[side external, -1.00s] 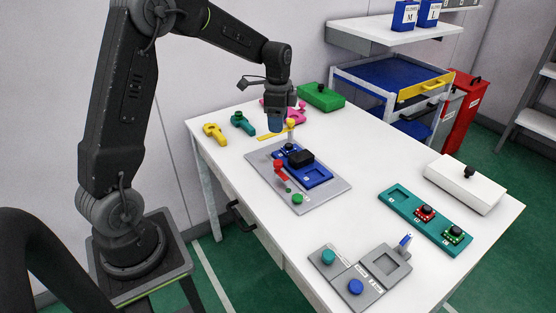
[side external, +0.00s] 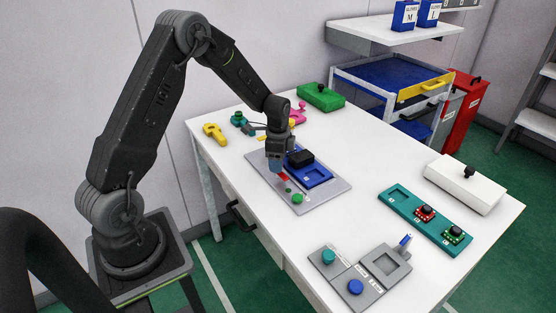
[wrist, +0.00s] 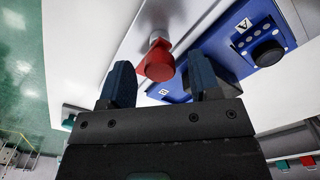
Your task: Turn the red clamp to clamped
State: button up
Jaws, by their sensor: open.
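The red clamp (side external: 282,177) sits on the grey base plate (side external: 325,196), mostly hidden by my gripper in the side view. In the wrist view the red clamp (wrist: 157,64) shows its wide red head, just beyond and between my fingertips. My gripper (wrist: 160,76) is open, with one blue finger on each side of the clamp head and nothing held. In the side view my gripper (side external: 276,166) points down above the clamp. Whether the fingers touch it, I cannot tell. Beside the clamp, the blue plate (side external: 318,178) carries a black block (side external: 300,158).
A green knob (side external: 297,198) stands near the plate's front corner. A yellow part (side external: 214,132) and a green lidded box (side external: 321,96) lie farther back. A teal tray (side external: 398,196) and a grey fixture (side external: 340,276) are at the right and front. White table between them is bare.

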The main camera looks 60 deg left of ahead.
jog(key=shift+f, duration=0.1)
jog(key=c, duration=0.9)
jog(key=shift+n, duration=0.4)
jog(key=n, duration=0.3)
jog(key=shift+n, duration=0.4)
jog(key=n, duration=0.4)
jog(key=shift+n, duration=0.3)
jog(key=n, duration=0.8)
jog(key=shift+n, duration=0.3)
